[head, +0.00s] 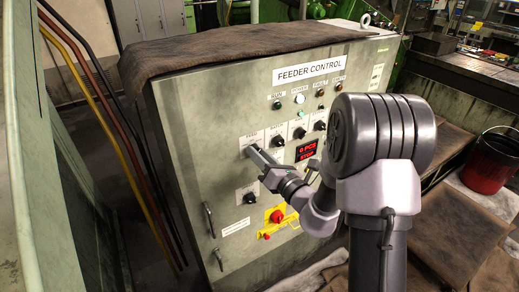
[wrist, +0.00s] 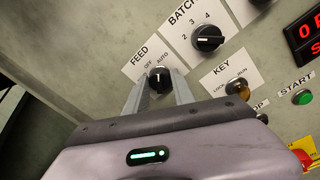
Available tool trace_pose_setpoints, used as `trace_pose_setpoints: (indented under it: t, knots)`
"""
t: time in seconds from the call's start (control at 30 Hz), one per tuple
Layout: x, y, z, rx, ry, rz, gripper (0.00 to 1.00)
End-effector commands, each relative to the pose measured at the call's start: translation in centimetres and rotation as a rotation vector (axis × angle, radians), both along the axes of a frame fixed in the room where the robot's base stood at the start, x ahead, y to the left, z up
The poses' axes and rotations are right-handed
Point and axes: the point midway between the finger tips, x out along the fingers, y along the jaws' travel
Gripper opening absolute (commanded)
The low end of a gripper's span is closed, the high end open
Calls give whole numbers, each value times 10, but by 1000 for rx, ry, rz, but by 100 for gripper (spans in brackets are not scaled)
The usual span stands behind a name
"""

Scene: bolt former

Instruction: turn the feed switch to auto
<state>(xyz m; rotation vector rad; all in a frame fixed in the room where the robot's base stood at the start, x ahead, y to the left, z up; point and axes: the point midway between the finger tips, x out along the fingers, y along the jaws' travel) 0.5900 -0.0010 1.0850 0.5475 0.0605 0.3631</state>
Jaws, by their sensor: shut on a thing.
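The feed switch (wrist: 159,80) is a black knob on a white FEED label plate, with OFF and AUTO printed above it. My gripper (wrist: 159,92) is shut on this knob, one finger on each side. The knob's white mark points roughly up in the wrist view, towards the printed words; I cannot tell surely which word it marks. In the head view my gripper (head: 254,151) reaches the left part of the FEEDER CONTROL panel (head: 195,130), and its fingers hide the knob.
The BATCH knob (wrist: 208,38) and the KEY switch (wrist: 238,88) sit close to the right of the feed switch. A green START button (wrist: 302,97) and a red display (head: 306,151) are further right. A red emergency knob (head: 277,216) on yellow is below.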

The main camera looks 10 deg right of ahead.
Motion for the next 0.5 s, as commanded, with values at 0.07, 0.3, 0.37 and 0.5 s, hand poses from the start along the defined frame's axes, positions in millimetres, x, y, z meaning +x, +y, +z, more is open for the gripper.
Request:
trace_pose_setpoints:
  t: [0.07,0.3,0.37,0.5]
  knots:
    - [0,0,2,29,9,0,0]
    - [0,0,1,83,25,0,0]
    - [0,0,1,88,27,0,0]
    - [0,0,0,93,28,0,0]
